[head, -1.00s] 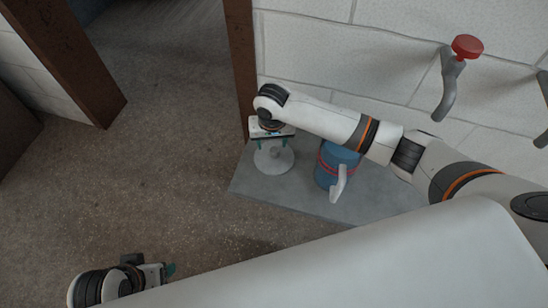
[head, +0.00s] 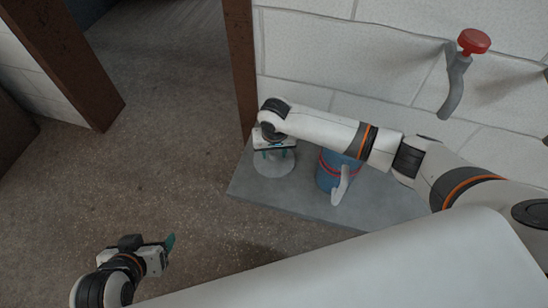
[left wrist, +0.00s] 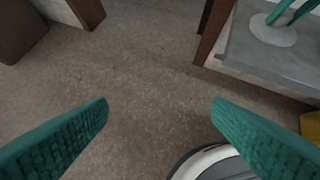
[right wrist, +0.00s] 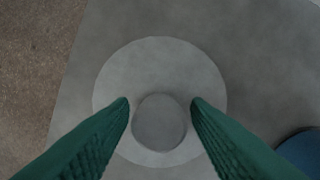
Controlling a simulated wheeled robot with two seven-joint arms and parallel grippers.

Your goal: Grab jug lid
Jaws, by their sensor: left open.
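The jug lid (head: 273,168) is a light grey disc with a round knob, lying flat on the grey bench. My right gripper (head: 274,154) reaches down over it. The blue jug (head: 336,172) with red bands and a pale handle stands right of the lid, partly hidden by my right arm. My left gripper (head: 170,245) is open and empty over the floor; its fingers (left wrist: 160,108) show wide apart.
The grey bench (head: 300,200) stands against a white block wall with a red-topped grey fixture (head: 465,70) on it. A brown post (head: 238,60) rises behind the bench's left end. The floor on the left is clear.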

